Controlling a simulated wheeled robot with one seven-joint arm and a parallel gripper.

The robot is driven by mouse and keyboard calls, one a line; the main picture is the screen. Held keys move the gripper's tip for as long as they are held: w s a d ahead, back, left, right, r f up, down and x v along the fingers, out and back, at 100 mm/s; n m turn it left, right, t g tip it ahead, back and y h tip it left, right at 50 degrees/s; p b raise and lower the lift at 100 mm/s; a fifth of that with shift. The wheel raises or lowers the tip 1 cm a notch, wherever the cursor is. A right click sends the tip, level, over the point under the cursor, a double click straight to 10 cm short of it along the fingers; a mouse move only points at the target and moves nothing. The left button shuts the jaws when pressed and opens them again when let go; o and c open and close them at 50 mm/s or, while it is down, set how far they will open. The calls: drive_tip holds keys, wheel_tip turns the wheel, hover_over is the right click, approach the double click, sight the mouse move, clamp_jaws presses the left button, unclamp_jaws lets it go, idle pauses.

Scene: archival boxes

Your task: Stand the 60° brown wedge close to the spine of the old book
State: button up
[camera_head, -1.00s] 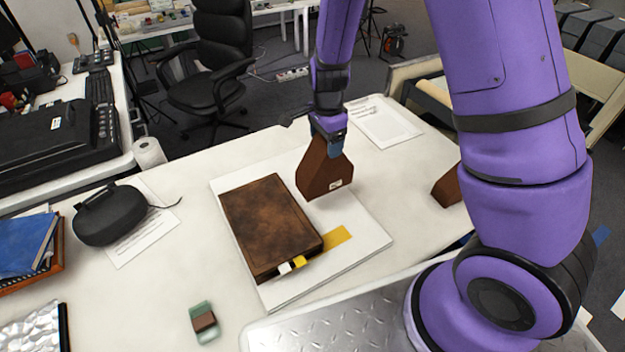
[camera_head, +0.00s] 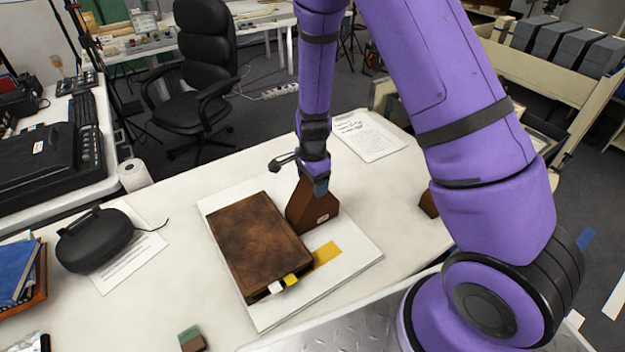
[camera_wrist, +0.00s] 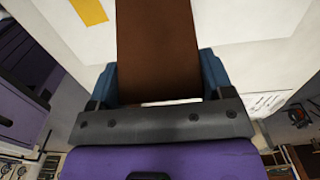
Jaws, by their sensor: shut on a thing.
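My gripper (camera_head: 316,182) is shut on the brown wedge (camera_head: 311,211) at its narrow top. The wedge is upright, wide end down, with a small pale label on its lower face. It is just right of the old book (camera_head: 255,238), very near its right long side; I cannot tell whether they touch or whether the wedge rests on the board. The book is brown, mottled, and lies flat on a white board (camera_head: 355,250). In the wrist view the wedge (camera_wrist: 158,50) fills the space between my blue fingertips.
A second brown block (camera_head: 429,204) stands right, partly behind my arm. A yellow strip (camera_head: 326,254) lies on the board, and white and yellow tabs (camera_head: 283,283) stick out of the book. A black case (camera_head: 94,239) and a small green-brown block (camera_head: 192,339) are left.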

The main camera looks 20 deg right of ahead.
drive_tip(key=o, duration=1.1)
drive_tip(key=s+d+r+n+t+y, duration=0.1)
drive_tip(key=s+r+n, duration=0.1)
drive_tip(key=r, duration=1)
drive_tip(key=s+d+r+n, duration=0.1)
drive_tip(key=s+r+n, duration=0.1)
drive_tip(key=r, duration=1)
drive_tip(key=shift+s+d+r+n+t+h, duration=0.15)
drive_tip(key=shift+s+d+r+n+t, duration=0.6)
drive_tip(key=shift+s+r+n, duration=2.25)
drive_tip(key=shift+s+d+r+n+t+h, duration=0.2)
drive_tip(key=shift+s+d+r+n+t, duration=0.6)
drive_tip(key=shift+s+r, duration=2.5)
drive_tip(key=shift+s+d+r+n+t+h, duration=0.15)
drive_tip(key=shift+s+d+r+n+t, duration=1.15)
drive_tip(key=shift+s, duration=3.45)
drive_tip(key=shift+a+r+n+g, duration=0.3)
drive_tip(key=shift+a+n+g, duration=0.1)
drive_tip(key=shift+n+g, duration=0.4)
